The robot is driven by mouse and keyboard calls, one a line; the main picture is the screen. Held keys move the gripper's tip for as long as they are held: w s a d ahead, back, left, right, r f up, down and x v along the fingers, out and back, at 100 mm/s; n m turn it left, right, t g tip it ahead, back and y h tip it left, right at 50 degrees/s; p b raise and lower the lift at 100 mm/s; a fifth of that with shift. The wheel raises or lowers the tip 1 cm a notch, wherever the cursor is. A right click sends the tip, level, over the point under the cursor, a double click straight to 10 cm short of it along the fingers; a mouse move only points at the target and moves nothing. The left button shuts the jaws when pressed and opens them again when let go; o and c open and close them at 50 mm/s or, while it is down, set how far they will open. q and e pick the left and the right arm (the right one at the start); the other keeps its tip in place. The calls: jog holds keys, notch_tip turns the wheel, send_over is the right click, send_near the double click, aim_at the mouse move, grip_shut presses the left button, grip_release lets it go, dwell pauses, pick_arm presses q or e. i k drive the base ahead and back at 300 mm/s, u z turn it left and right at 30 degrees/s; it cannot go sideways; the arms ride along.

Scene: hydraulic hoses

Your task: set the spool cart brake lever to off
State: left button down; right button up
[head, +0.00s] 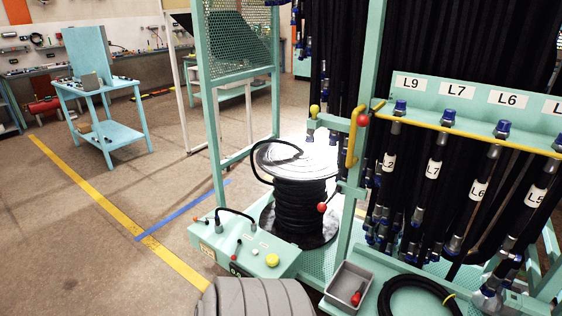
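A spool of black hose (299,206) with a pale top flange (290,158) stands upright in the teal frame, at the middle of the head view. A red ball knob (322,207) shows in front of the spool's right side. A second red ball knob (363,120) sits higher, by a yellow bar on the teal post. A yellow-green knob (314,110) is left of it. I cannot tell which knob belongs to the brake lever, and no on or off marking is readable. Neither of my grippers is in view.
A teal control box (243,245) with a yellow button stands left of the spool. A teal trolley (98,90) stands far left. Floor left of the box is clear.

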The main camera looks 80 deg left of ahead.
aim_at(322, 207)
jog(key=k, duration=0.55)
jog(key=u, duration=0.75)
